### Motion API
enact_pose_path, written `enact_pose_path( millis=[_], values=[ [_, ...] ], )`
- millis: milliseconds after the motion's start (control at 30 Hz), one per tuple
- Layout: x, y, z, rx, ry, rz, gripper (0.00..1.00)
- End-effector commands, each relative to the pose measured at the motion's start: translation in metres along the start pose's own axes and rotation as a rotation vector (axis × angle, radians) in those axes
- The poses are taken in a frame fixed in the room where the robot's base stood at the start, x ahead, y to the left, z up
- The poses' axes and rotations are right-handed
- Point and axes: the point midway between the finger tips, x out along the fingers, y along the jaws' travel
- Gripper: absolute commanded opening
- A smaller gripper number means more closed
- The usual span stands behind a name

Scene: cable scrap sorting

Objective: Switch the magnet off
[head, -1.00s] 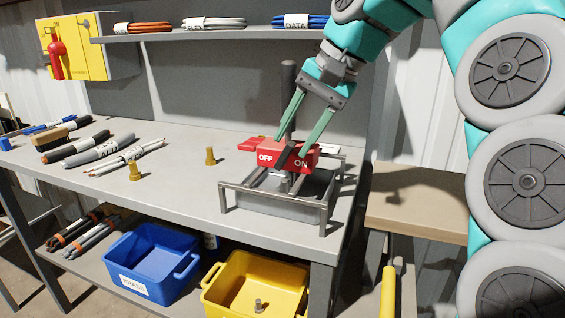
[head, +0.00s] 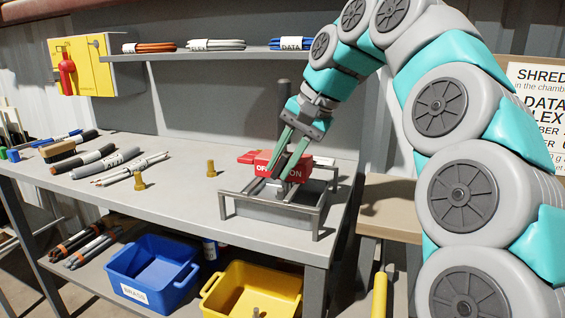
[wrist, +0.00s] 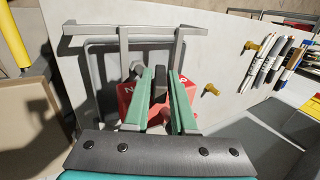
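The magnet's red switch box (head: 263,164) carries white OFF and ON labels, OFF on the left and ON on the right in the head view. It sits over a grey metal frame (head: 232,208) at the bench's right end. A black lever stands at its front; it shows in the wrist view (wrist: 160,80). My gripper (head: 283,172) has its two green fingers down on either side of the lever, with a gap between them. In the wrist view the fingertips (wrist: 161,72) flank the lever closely. My fingers partly hide the lever and labels, so its exact lean is unclear.
Two brass pieces (head: 139,181) and several cables (head: 130,170) lie on the bench to the left. A blue bin (head: 152,292) and a yellow bin (head: 222,302) stand below. A shelf (head: 215,54) with cable coils runs behind. A dark post (head: 284,105) rises behind the switch.

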Motion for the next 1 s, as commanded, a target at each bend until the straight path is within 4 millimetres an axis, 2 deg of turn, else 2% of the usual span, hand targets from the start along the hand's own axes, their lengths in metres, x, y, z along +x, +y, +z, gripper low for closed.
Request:
enact_pose_path(
  millis=[33, 200, 667, 1000],
  values=[
    [-0.0001, 0.0000, -0.0001, 0.000, 0.000, 0.000, 0.17],
    [-0.0001, 0.0000, 0.0000, 0.000, 0.000, 0.000, 0.00],
    [0.0000, 0.0007, 0.0002, 0.000, 0.000, -0.007, 0.00],
    [0.0019, 0.0076, 0.0006, 0.001, -0.002, -0.162, 0.00]
  ],
)
